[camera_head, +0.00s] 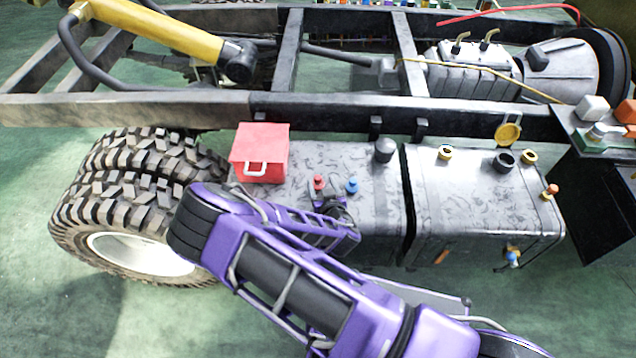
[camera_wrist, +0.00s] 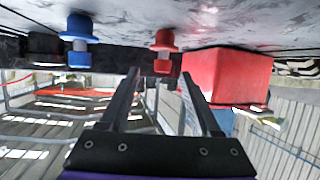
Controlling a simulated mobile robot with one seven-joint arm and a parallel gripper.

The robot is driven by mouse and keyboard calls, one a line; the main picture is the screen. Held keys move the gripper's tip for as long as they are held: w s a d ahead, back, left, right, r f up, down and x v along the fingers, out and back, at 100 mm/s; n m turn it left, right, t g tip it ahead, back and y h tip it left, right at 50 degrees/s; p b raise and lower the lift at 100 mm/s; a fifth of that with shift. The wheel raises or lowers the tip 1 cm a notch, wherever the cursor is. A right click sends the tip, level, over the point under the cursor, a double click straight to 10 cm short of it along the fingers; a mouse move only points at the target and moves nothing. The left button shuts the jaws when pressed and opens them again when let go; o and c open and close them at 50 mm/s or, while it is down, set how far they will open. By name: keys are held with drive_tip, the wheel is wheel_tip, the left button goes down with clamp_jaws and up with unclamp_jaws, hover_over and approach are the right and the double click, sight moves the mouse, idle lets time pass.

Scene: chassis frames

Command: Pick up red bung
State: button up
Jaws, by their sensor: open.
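The red bung (camera_head: 319,182) stands on top of the dark grey tank, between the red box and a blue bung (camera_head: 352,186). My gripper (camera_head: 335,205) is at the near side of the bungs in the head view, partly hidden by my purple arm. In the wrist view, which looks upside down, the red bung (camera_wrist: 165,40) shows just past the tips of my open gripper (camera_wrist: 161,74), roughly in line with the gap between the fingers. Nothing is held. The blue bung (camera_wrist: 79,30) is to the left there.
A red box (camera_head: 260,155) with a white handle sits left of the bungs; in the wrist view the box (camera_wrist: 228,75) is close to the right finger. A second tank (camera_head: 470,200) with several caps is at right. A frame rail (camera_head: 330,113) runs behind.

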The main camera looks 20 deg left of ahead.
sight(319, 180)
drive_tip(key=x, duration=0.4)
drive_tip(key=shift+a+f, duration=0.15)
drive_tip(key=shift+f, duration=0.1)
drive_tip(key=shift+c, duration=0.3)
clamp_jaws()
